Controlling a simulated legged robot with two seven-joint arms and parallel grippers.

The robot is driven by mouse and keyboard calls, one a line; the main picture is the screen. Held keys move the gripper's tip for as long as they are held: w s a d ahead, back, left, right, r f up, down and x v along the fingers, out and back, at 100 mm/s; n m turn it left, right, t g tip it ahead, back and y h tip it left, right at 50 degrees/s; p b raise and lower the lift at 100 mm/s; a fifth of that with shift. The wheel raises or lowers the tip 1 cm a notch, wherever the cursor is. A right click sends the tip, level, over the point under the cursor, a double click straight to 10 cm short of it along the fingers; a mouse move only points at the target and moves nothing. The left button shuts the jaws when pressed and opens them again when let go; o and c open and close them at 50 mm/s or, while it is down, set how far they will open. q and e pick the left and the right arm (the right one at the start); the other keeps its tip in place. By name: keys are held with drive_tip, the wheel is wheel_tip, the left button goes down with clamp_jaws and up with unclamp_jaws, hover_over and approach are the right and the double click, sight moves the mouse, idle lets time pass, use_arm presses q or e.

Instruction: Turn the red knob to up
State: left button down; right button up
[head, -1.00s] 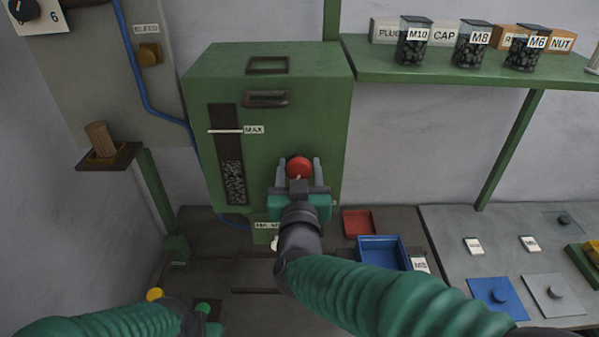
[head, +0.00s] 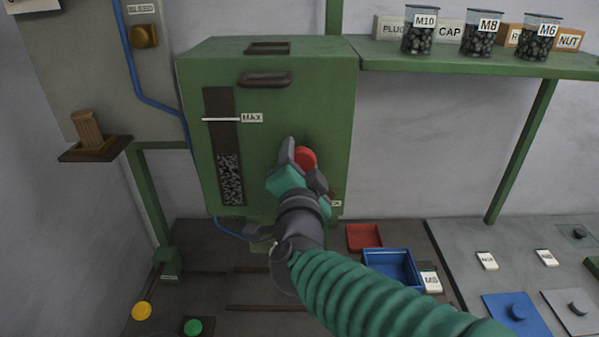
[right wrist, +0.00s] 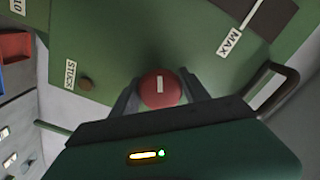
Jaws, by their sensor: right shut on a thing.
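The red knob (head: 306,158) is on the front of the green cabinet (head: 270,200), right of the MAX gauge. My right gripper (head: 302,166) is shut on it, one finger at its upper left and the other at its lower right, so the gripper is rolled over. In the right wrist view the round red knob (right wrist: 160,90) sits between the two dark fingers (right wrist: 160,94), with a short white mark on its face. The head view hides this mark. My left gripper is out of view.
A blue tray (head: 392,268) and a red tray (head: 364,237) lie right of the cabinet. A green shelf (head: 470,62) with jars is above right. A label reading STOTS or similar (right wrist: 70,75) and a small brown knob (right wrist: 85,84) are near the red knob.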

drive_tip(key=m+b, duration=0.1)
drive_tip(key=m, duration=0.1)
drive_tip(key=m+b, duration=0.3)
drive_tip(key=shift+f+m, duration=0.25)
drive_tip(key=shift+m, duration=0.05)
drive_tip(key=m+b, duration=0.4)
drive_tip(key=m, duration=0.2)
drive_tip(key=m+b, duration=0.3)
drive_tip(key=m, duration=0.1)
drive_tip(key=shift+f, duration=0.1)
drive_tip(key=m+b, duration=0.2)
drive_tip(key=m, duration=0.1)
drive_tip(key=shift+m, duration=0.3)
drive_tip(key=shift+m+b, duration=1.35)
drive_tip(key=shift+m, duration=0.75)
drive_tip(key=shift+r, duration=0.2)
